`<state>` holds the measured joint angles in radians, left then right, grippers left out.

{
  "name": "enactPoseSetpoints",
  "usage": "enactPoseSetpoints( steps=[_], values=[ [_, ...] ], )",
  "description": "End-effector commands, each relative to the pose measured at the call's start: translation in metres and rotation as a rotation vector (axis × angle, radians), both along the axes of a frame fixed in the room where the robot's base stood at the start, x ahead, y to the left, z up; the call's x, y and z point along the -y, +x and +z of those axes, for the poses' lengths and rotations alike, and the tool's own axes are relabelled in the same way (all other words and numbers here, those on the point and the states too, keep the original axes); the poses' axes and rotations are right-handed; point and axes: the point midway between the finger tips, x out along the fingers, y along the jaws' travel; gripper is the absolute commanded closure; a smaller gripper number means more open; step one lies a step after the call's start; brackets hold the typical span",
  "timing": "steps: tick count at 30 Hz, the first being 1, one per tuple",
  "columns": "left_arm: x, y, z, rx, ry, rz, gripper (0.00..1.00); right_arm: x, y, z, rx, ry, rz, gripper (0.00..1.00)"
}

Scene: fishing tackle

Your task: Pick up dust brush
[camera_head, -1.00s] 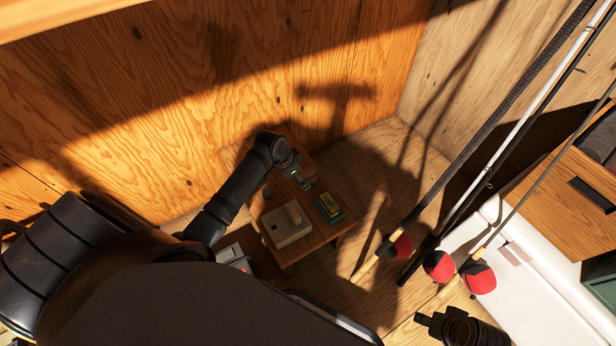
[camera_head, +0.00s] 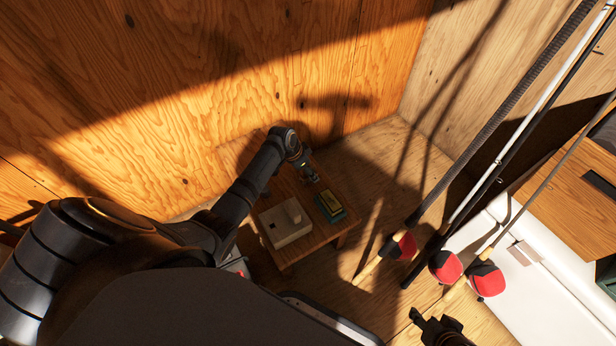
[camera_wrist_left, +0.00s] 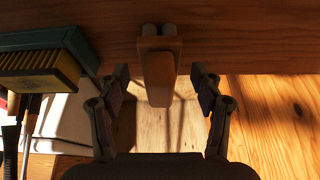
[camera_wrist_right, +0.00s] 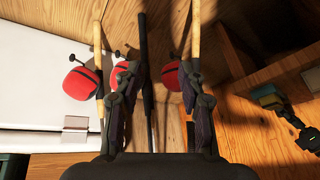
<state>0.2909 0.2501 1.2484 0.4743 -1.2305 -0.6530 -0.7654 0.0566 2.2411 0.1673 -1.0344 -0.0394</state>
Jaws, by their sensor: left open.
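My left gripper (camera_head: 310,178) is at the right edge of the small wooden table. In the left wrist view its fingers (camera_wrist_left: 163,85) are open, one on each side of a tan tapered object (camera_wrist_left: 158,75) that reaches past the table edge. It may be the dust brush, but I cannot tell; contact with the fingers does not show. A teal block with a yellow bristle-like face (camera_wrist_left: 45,65) lies to its left; it also shows on the table in the head view (camera_head: 330,207). My right gripper (camera_head: 430,322) is open and empty in the right wrist view (camera_wrist_right: 157,80).
A white box (camera_head: 287,226) with a pale block on it stands on the table (camera_head: 300,250). Fishing rods (camera_head: 520,150) with red reel covers (camera_head: 446,266) lean at the right, beside a white chest (camera_head: 545,270). A plywood wall (camera_head: 200,90) is behind the table.

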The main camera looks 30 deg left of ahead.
Motion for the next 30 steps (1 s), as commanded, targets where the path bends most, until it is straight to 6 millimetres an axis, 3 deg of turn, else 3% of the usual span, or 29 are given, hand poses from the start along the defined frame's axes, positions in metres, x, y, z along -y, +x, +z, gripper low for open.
enactPoseSetpoints(
  steps=[1, 7, 17, 30],
  values=[
    [0.002, 0.002, -0.01, 0.0, -0.001, 0.0, 0.34, 0.0, 0.01, -0.002, 0.049, 0.003, -0.005, 0.6],
    [0.004, 0.007, -0.02, 0.001, 0.0, -0.001, 0.34, 0.002, 0.044, 0.017, 0.214, 0.001, -0.02, 0.6],
    [0.005, 0.007, -0.022, 0.001, 0.001, -0.001, 0.34, 0.003, 0.052, 0.024, 0.254, 0.001, -0.024, 0.6],
    [0.004, 0.007, -0.022, 0.0, 0.0, -0.001, 0.94, 0.003, 0.052, 0.024, 0.252, 0.001, -0.023, 0.6]
  ],
)
